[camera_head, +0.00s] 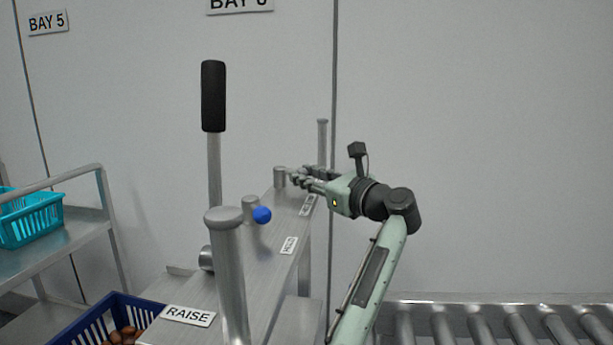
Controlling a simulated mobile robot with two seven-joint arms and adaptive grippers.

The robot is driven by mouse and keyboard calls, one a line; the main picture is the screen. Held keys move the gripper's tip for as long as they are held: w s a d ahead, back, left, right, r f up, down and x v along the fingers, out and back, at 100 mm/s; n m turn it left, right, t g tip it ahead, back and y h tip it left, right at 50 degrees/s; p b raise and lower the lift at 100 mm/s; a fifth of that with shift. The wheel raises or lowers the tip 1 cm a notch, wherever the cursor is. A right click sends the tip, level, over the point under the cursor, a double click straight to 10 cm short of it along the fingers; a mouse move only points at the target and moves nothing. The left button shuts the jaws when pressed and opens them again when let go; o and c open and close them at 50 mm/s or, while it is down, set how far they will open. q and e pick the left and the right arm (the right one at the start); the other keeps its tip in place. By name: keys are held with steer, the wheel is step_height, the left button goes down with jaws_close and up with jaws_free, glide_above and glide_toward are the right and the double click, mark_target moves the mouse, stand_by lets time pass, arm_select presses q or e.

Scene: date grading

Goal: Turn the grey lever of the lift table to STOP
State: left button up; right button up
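The grey top of the lift table (262,262) runs from the front left to the middle. A nearer grey post (250,210) carries a blue knob (262,215). A RAISE label (188,315) lies at the front; the two farther labels are too small to read surely.
A tall upright bar with a black grip (213,96) stands left of the table. Thick uprights (230,270) rise at the near and far ends. A blue crate (92,325) with brown dates is lower left. A roller conveyor (480,322) is at right.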

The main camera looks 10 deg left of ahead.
arm_select(q)
jaws_close()
steer(key=shift+s+a+f+m+t+h, duration=0.15)
steer(key=shift+s+m+t+h, duration=0.15)
steer(key=shift+m+t+h, duration=0.15)
steer(key=shift+s+m+t+h, duration=0.15)
steer(key=shift+m+t+h, duration=0.2)
steer(key=shift+t+h, duration=0.1)
steer(key=o, duration=0.7)
jaws_free()
steer(key=shift+o, duration=0.2)
steer(key=v, duration=1.2)
